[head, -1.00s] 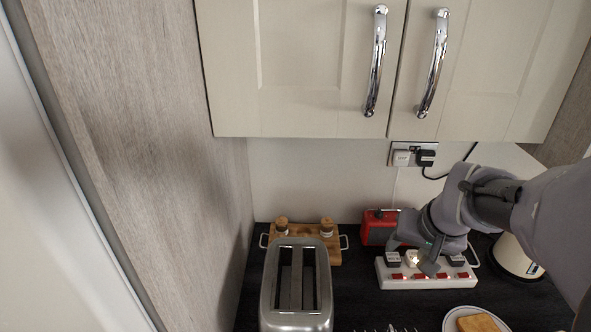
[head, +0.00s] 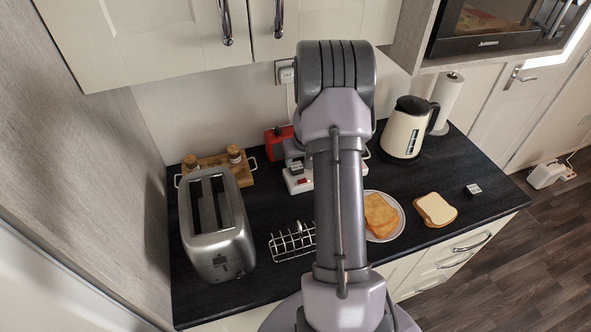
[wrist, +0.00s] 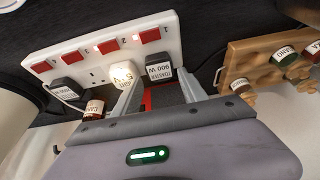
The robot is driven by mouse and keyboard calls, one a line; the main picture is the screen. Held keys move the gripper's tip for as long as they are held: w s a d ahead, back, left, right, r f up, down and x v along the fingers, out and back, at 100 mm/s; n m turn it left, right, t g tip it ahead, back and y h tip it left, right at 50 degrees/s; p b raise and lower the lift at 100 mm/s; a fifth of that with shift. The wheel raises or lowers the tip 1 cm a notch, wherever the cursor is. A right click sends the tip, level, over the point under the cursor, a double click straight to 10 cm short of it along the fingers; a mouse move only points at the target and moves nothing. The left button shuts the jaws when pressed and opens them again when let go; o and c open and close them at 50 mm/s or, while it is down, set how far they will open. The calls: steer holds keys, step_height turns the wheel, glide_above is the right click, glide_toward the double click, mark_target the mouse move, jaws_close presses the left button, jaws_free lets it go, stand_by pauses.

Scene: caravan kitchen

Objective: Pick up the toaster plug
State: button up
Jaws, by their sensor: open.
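The toaster plug (wrist: 159,66) is black with a white label reading TOASTER 900 W. It sits in the white power strip (wrist: 110,43), at the end nearest the wooden board in the wrist view. My gripper (wrist: 162,83) is open, its fingers pointing at the strip with the toaster plug between or just beyond their tips. I cannot tell whether they touch it. A lit white plug (wrist: 123,75) sits close beside one finger. In the head view my arm hides the gripper and most of the strip (head: 297,182). The steel toaster (head: 214,225) stands at the left.
Another black plug (wrist: 69,89) sits farther along the strip. A red box (head: 277,141) and wooden board (head: 212,167) stand behind. A wire rack (head: 291,243), toast plate (head: 399,222), kettle (head: 404,128) and loose labelled plug (head: 472,190) are on the counter. Cupboards hang above.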

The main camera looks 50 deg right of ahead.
mark_target(297, 166)
steer(key=x, duration=0.4)
steer(key=shift+d+f, duration=0.1)
steer(key=shift+f, duration=0.15)
steer(key=c, duration=1)
